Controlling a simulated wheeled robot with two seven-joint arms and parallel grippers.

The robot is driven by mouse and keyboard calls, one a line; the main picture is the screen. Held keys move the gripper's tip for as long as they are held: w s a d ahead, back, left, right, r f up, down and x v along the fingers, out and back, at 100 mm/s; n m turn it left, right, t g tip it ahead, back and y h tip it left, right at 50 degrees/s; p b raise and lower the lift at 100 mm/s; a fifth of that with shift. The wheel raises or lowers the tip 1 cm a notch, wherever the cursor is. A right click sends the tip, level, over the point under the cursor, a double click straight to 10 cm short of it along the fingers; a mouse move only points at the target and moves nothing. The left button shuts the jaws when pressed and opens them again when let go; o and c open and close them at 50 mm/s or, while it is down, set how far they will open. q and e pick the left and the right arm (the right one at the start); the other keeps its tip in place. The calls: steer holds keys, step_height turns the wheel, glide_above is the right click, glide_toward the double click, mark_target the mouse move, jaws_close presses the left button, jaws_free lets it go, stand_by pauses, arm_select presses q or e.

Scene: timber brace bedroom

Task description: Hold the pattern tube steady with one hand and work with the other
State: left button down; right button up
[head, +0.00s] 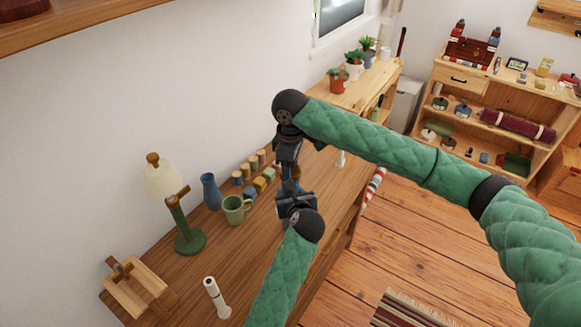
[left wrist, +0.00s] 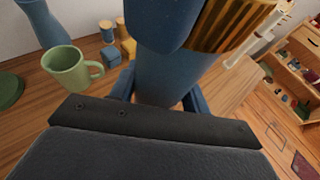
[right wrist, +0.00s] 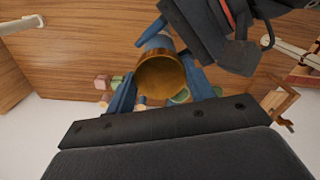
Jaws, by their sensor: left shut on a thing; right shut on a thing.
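The pattern tube is a blue tube with a ridged brass end. In the left wrist view its blue body (left wrist: 165,78) stands between my left gripper's blue fingers (left wrist: 158,92). My left gripper (head: 291,190), in the head view, is shut on the lower body above the desk. My right gripper (head: 291,168) comes from above and is shut on the brass end. In the right wrist view the round brass end (right wrist: 160,76) sits between its blue fingers (right wrist: 160,90). The grippers hide most of the tube in the head view.
On the desk (head: 262,240) stand a green mug (head: 236,210), a blue vase (head: 210,191), a lamp (head: 164,178), several small coloured blocks (head: 259,184), a wooden stand (head: 135,287) and a white stick-like piece (head: 216,297). Shelves (head: 495,105) stand at the right.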

steer(key=m, duration=0.4)
steer(key=shift+m, duration=0.4)
steer(key=m, duration=0.5)
steer(key=o, duration=1.1)
steer(key=shift+c, duration=0.2)
steer(key=shift+r, duration=0.1)
steer(key=shift+r, duration=2.15)
steer(key=shift+c, duration=0.4)
